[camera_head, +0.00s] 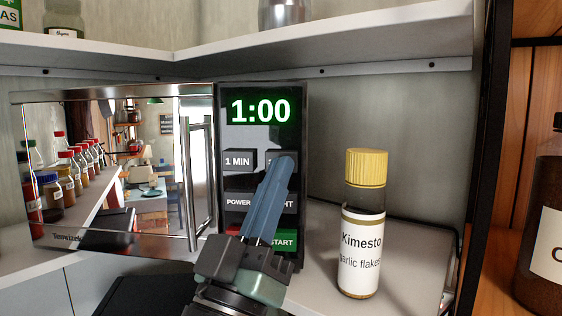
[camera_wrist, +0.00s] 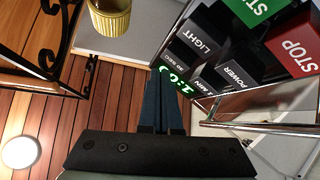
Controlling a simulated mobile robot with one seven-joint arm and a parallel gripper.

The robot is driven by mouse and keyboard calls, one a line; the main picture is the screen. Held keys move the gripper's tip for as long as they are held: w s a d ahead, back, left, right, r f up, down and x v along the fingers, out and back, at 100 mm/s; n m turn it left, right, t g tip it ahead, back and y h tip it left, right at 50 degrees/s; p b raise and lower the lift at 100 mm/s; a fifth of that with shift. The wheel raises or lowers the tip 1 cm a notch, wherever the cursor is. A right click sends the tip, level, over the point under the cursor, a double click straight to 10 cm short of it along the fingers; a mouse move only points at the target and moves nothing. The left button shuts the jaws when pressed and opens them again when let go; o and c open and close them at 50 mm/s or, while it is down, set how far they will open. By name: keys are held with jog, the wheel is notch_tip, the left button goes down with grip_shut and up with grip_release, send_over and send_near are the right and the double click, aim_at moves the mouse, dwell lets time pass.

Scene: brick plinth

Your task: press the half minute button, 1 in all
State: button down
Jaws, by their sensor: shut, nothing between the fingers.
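The microwave (camera_head: 120,165) stands on the shelf with its door shut, and its green display (camera_head: 261,111) reads 1:00. The half minute button (camera_head: 273,156) is right of the 1 MIN button (camera_head: 237,161); my fingertips hide most of its face in the head view. In the wrist view its "30 SEC" label (camera_wrist: 187,64) shows small and steeply slanted beside the fingers. My gripper (camera_head: 283,161) is shut and empty, its tips in front of or on that button; I cannot tell if they touch. It also shows in the wrist view (camera_wrist: 164,74).
Below are the POWER button (camera_head: 238,202), a partly hidden LIGHT button (camera_head: 288,204) and the green START button (camera_head: 284,243). The red STOP button (camera_wrist: 297,46) shows in the wrist view. A yellow-capped garlic flakes jar (camera_head: 362,225) stands right of the microwave.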

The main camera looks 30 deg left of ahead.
jog(key=shift+w, duration=0.15)
dwell(0.7)
jog(key=shift+w+a+b, duration=0.15)
jog(key=shift+w+b, duration=0.1)
jog(key=shift+b, duration=0.1)
jog(key=shift+w+a+b, duration=0.3)
jog(key=shift+w+b, duration=0.25)
jog(key=shift+w, duration=0.25)
dwell(1.0)
jog(key=shift+s, duration=0.15)
jog(key=shift+s+d+f, duration=0.1)
jog(key=shift+s+d, duration=0.15)
jog(key=shift+s, duration=0.25)
jog(key=shift+s+d, duration=0.2)
jog(key=shift+s, duration=0.3)
jog(key=shift+s+d+p, duration=0.15)
jog(key=shift+s+d, duration=0.15)
jog(key=shift+s, duration=0.5)
jog(key=shift+s+d+p, duration=0.2)
jog(key=shift+s+d, duration=0.15)
jog(key=shift+s, duration=0.4)
jog(key=shift+s+d+p, duration=0.15)
jog(key=shift+s+d, duration=0.15)
jog(key=shift+s, duration=0.5)
